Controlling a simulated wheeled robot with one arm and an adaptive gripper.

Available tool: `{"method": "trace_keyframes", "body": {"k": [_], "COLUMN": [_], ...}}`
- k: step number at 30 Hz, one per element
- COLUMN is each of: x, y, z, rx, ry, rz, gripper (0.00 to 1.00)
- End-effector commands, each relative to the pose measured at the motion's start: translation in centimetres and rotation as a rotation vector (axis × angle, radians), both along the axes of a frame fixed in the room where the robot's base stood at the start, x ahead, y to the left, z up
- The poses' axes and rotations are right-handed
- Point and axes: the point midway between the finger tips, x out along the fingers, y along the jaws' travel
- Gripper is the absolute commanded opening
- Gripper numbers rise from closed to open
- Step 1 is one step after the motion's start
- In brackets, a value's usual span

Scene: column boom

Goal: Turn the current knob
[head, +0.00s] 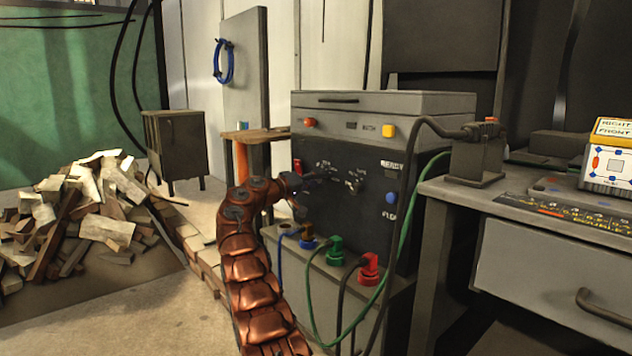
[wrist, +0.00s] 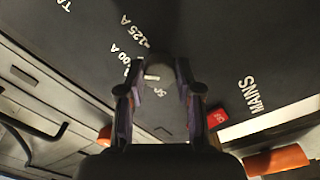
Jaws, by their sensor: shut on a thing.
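The front panel (head: 360,215) of the grey welding machine is dark, and my copper-coloured arm reaches to it from the left in the head view. My gripper (head: 322,174) is at the upper part of this panel. In the wrist view my gripper (wrist: 156,82) is shut on the current knob (wrist: 157,70), with one finger on each side of it. A pale mark shows between the fingertips. White labels, among them "125 A", stand on the panel around the knob.
A red switch (wrist: 218,117) sits near the right finger, close to the "MAINS" label. Green (head: 336,250) and red (head: 369,268) cable plugs stand below the panel. A workbench (head: 540,215) is at the right, and a wood pile (head: 100,215) lies at the left.

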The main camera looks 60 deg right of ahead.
Motion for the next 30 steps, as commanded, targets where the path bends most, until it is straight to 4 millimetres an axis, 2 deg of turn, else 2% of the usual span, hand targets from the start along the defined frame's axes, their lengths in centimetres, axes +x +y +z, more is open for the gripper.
{"method": "trace_keyframes", "body": {"k": [2, 3, 9, 21, 30], "x": [0.0, 0.0, 0.0, 0.0, 0.5], "y": [0.0, 0.0, 0.0, 0.1, 1.2], "z": [-0.1, -0.1, 0.0, 0.0, 0.2], "rx": [0.002, 0.001, 0.000, -0.001, -0.004], "ry": [0.001, 0.001, 0.001, 0.000, 0.000], "rz": [0.000, -0.001, 0.000, -0.001, 0.001], "gripper": [0.00, 0.37, 0.58, 0.60, 0.60]}}
